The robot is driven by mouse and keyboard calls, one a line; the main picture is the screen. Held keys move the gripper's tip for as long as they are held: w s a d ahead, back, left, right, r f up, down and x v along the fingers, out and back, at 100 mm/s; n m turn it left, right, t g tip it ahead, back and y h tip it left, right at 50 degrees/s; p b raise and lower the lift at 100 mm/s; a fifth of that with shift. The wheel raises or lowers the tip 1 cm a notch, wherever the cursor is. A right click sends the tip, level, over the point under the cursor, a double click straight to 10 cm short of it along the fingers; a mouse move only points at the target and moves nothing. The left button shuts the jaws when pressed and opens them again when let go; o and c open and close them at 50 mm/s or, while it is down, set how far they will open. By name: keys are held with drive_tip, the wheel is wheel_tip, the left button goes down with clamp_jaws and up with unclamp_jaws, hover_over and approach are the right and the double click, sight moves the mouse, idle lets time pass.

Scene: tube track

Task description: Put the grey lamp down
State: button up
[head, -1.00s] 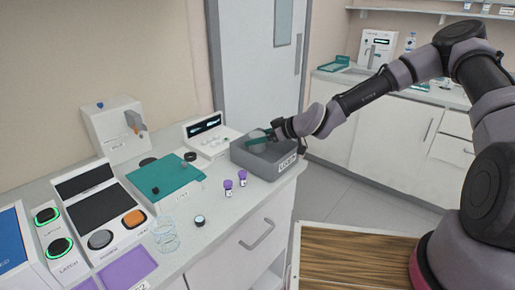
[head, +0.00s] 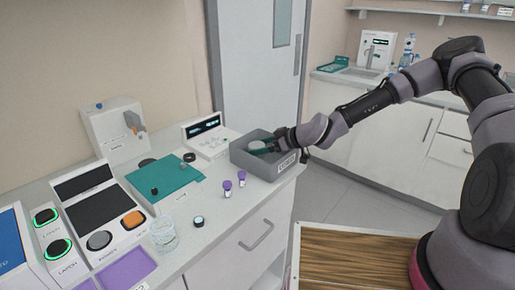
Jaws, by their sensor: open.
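My gripper (head: 268,148) is open and reaches down into the grey bin (head: 279,171) at the back right of the counter. A small pale grey rounded thing (head: 256,145) shows inside the bin at my fingertips. It may be the grey lamp, but it is too small to be sure. I cannot tell whether the fingers touch it. The bin's front wall and my gripper hide part of the bin floor.
Two purple-capped vials (head: 241,177) stand in front of the bin. A teal mat (head: 178,180), a glass beaker (head: 164,236) and a panel with a grey and an orange disc (head: 133,219) are to the left. A white device (head: 208,136) stands behind.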

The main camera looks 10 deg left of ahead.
drive_tip(key=v, duration=1)
drive_tip(key=shift+d, duration=0.2)
